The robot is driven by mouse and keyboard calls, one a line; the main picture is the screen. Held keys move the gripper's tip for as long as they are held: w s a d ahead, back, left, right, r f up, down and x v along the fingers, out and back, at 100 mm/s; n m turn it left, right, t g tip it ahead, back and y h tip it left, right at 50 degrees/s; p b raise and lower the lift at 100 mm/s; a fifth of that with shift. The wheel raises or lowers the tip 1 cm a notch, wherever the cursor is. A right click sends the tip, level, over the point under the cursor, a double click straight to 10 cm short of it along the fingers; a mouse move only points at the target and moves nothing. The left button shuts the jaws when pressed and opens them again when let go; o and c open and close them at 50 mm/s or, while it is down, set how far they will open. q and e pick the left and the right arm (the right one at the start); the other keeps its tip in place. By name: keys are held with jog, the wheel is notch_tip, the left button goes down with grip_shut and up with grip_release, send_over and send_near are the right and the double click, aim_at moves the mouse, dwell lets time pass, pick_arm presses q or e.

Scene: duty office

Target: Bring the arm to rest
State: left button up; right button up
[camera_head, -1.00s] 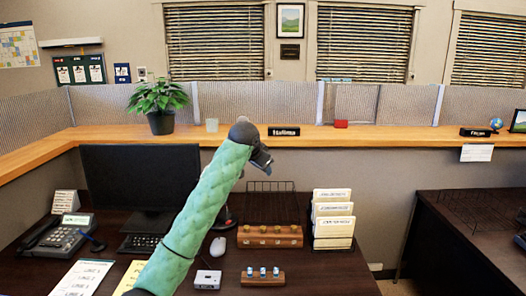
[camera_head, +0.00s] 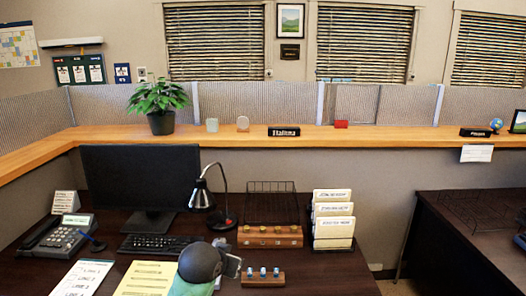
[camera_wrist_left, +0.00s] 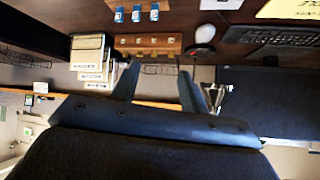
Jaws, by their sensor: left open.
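My left arm in its green sleeve (camera_head: 195,288) comes in at the bottom of the head view, low over the front of the desk. A dark round wrist joint (camera_head: 200,262) tops it, and the left gripper (camera_head: 232,265) shows only in part beside it. In the left wrist view the two fingers of this gripper (camera_wrist_left: 158,86) stand apart with nothing held between them. That view shows the desk upside down. My right gripper is in neither view.
Near the left gripper is a wooden block with several blue-topped pieces (camera_head: 263,277). Behind are a longer wooden block (camera_head: 270,237), a desk lamp (camera_head: 222,190), a monitor (camera_head: 140,180) and a file rack (camera_head: 333,220). A phone (camera_head: 62,238) stands at left.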

pick_arm(q)
jog(key=s+a+f+g, duration=0.1)
jog(key=s+f+g, duration=0.1)
jog(key=s+f, duration=0.7)
jog(key=s+a+f+n+g, duration=0.1)
jog(key=s+a+f+g, duration=0.1)
jog(key=s+f, duration=0.8)
jog(key=s+a+f+n+g, duration=0.1)
jog(key=s+f+g, duration=0.2)
jog(key=s+f, duration=0.6)
jog(key=s, duration=0.9)
jog(key=shift+s+a+f+g+y, duration=0.25)
jog(key=shift+s+g+y, duration=0.05)
